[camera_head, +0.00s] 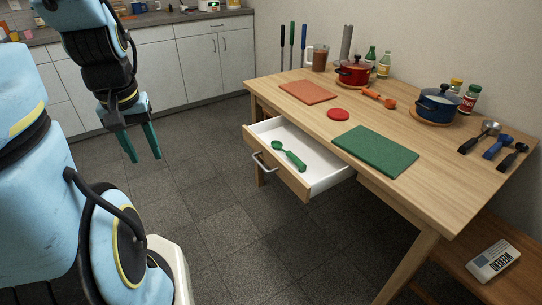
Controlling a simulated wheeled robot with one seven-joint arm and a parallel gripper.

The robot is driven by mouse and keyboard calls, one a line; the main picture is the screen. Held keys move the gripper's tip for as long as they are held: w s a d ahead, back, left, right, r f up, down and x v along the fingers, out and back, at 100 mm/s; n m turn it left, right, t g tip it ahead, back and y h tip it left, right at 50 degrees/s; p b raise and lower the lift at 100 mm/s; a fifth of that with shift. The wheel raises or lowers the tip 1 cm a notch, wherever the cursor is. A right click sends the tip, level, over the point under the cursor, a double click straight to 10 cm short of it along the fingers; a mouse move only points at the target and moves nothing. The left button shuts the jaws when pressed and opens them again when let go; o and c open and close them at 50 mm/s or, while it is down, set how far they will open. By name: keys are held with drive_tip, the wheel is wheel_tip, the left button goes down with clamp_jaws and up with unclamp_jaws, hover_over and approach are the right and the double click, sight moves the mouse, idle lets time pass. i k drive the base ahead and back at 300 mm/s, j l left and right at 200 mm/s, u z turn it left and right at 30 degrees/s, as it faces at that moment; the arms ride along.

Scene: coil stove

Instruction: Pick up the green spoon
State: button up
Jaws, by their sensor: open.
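The green spoon (289,156) lies in the open white-lined drawer (327,167) of the wooden table. Its round bowl is toward the left and its darker green handle points to the lower right. My gripper (144,159) hangs at the upper left, its teal fingers pointing down and apart, with nothing between them. It is left of the drawer, clear of the table and the spoon.
The wooden table (452,149) carries a green board (375,150), an orange board (307,92), a red disc (338,114), a red pot (354,73), a blue pot (437,106) and dark spoons at right. White cabinets (212,62) stand behind. Floor between gripper and drawer is free.

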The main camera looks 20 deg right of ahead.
sight(276, 145)
drive_tip(key=i+z, duration=0.1)
drive_tip(key=i, duration=0.45)
drive_tip(key=i+j, duration=0.15)
drive_tip(key=i, duration=0.4)
drive_tip(key=i+j+z, duration=0.15)
drive_tip(key=i, duration=0.45)
